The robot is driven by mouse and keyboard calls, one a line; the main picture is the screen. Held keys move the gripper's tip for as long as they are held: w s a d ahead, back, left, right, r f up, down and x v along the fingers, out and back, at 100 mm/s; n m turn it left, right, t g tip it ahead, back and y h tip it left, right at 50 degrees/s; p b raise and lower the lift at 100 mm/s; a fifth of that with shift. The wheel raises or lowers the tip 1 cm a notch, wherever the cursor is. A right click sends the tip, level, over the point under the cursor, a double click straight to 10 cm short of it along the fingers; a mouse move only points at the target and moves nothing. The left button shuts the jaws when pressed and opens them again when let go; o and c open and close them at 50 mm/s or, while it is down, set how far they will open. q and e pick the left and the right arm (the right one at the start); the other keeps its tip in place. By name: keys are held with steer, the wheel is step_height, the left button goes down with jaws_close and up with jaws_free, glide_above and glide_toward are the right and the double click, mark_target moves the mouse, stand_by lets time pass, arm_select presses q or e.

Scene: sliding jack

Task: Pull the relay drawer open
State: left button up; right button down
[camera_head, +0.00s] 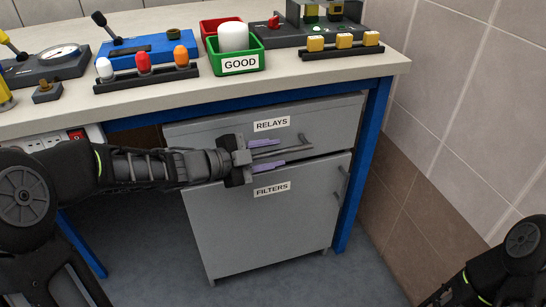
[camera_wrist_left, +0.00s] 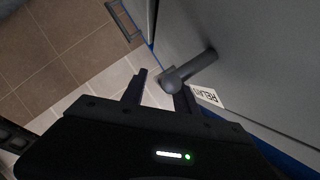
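The relay drawer (camera_head: 330,116) is a grey front marked RELAYS, set under the workbench, and it looks shut. Its bar handle (camera_head: 294,147) runs sideways below the label. My left gripper (camera_head: 268,154) reaches in from the left with its two fingers apart, one above and one below the handle bar. In the left wrist view the handle (camera_wrist_left: 190,72) stands out from the drawer face, its end close to the right finger of my left gripper (camera_wrist_left: 160,92). I see no clear grip on it. Only part of my right arm shows at the lower right; its gripper is out of view.
A grey cabinet door (camera_head: 270,225) marked FILTERS, with an upright handle (camera_head: 342,183), lies below. The benchtop (camera_head: 285,70) above carries a green GOOD bin (camera_head: 240,63) and several devices. A blue leg (camera_head: 362,165) and a tiled wall (camera_head: 455,110) stand at right.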

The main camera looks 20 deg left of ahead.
arm_select(q)
steer(key=shift+w+d, duration=0.1)
steer(key=shift+w, duration=0.1)
steer(key=shift+c, duration=0.2)
jaws_close()
stand_by(1.2)
